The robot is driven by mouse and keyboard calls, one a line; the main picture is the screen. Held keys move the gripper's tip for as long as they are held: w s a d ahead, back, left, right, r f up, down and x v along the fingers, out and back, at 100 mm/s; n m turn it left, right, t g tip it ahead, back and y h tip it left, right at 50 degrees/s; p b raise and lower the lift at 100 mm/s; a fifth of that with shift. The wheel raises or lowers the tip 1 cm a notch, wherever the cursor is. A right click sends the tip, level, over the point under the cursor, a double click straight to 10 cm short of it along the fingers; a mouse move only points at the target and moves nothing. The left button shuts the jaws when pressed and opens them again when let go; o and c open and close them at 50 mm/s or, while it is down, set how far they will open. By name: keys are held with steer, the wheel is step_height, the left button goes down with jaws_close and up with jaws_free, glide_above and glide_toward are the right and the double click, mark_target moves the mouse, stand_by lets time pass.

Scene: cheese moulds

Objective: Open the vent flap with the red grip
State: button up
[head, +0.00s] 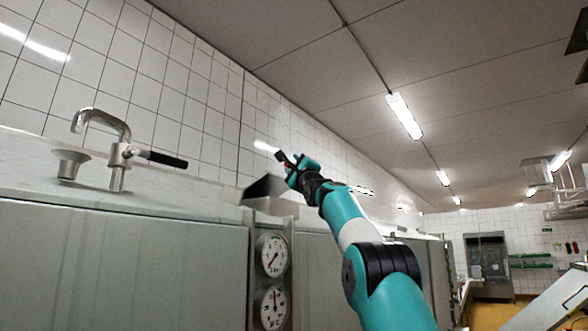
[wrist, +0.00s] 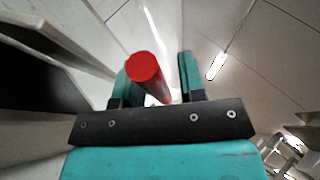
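The red grip (wrist: 146,68) shows in the wrist view as a round-ended bar between the two teal fingers of my gripper (wrist: 160,68). It overlaps the left finger in the picture, and a gap shows between it and the right finger. The fingers stand apart; I see no clamping on the grip. In the head view my gripper (head: 296,166) is raised above a grey box with a dark sloping top (head: 268,188), which may be the vent flap. The grip is mostly hidden there by the fingers, and how the flap stands is unclear.
A steel pipe with a black-handled valve (head: 160,158) and a funnel-like fitting (head: 68,163) stand on the large metal vat (head: 120,262) at left. Two round gauges (head: 272,255) sit below the box. A tiled wall is close behind; the room opens to the right.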

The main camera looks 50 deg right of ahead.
steer(key=shift+o, duration=0.3)
steer(key=shift+f, duration=0.1)
steer(key=shift+s+f+b, duration=0.1)
steer(key=shift+f+b, duration=0.15)
steer(key=shift+b, duration=0.15)
steer(key=b+v, duration=1.5)
steer(key=v, duration=0.2)
steer(key=shift+r+b, duration=0.15)
steer(key=shift+b, duration=0.25)
